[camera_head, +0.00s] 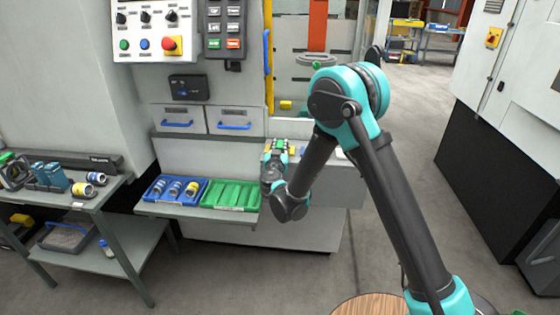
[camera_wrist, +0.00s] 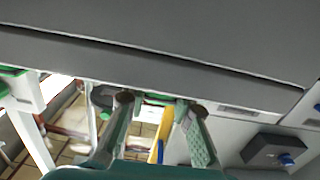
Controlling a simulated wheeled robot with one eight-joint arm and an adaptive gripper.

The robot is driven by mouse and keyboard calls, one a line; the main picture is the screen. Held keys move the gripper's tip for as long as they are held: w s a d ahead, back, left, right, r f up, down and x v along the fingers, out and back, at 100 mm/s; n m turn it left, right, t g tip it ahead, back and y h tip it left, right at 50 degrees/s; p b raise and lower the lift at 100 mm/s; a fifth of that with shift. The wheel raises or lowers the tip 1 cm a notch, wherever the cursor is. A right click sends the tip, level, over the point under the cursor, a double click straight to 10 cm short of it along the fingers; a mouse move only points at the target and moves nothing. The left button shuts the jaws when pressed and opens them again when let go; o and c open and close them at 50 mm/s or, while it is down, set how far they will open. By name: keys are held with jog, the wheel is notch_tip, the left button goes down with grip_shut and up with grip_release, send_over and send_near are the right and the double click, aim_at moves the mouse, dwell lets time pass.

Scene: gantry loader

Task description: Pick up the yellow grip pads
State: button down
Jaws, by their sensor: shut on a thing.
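My gripper (camera_head: 279,150) is at the end of my arm, in front of the machine's loading opening, and shows closer in the wrist view (camera_wrist: 160,105). Its two fingers are shut on a small part with green and dark surfaces (camera_wrist: 158,98), mostly hidden between the fingertips. A small yellow patch (camera_head: 292,150) shows right beside the gripper; I cannot tell whether it is a grip pad or belongs to the held part. A yellow block (camera_head: 286,104) sits farther back inside the opening. No yellow pads are clearly identifiable in the wrist view.
A blue tray (camera_head: 148,198) with several cylindrical parts and a green tray (camera_head: 229,208) stand on the shelf below left of my gripper. A workbench (camera_head: 88,203) with tools is at left. A yellow pole (camera_head: 268,60) stands at the opening's left edge.

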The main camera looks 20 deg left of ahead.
jog(key=shift+r, duration=0.1)
dwell(0.5)
notch_tip(320, 180, up, 20)
dwell(0.8)
notch_tip(320, 180, up, 19)
jog(key=shift+f, duration=0.2)
dwell(2.1)
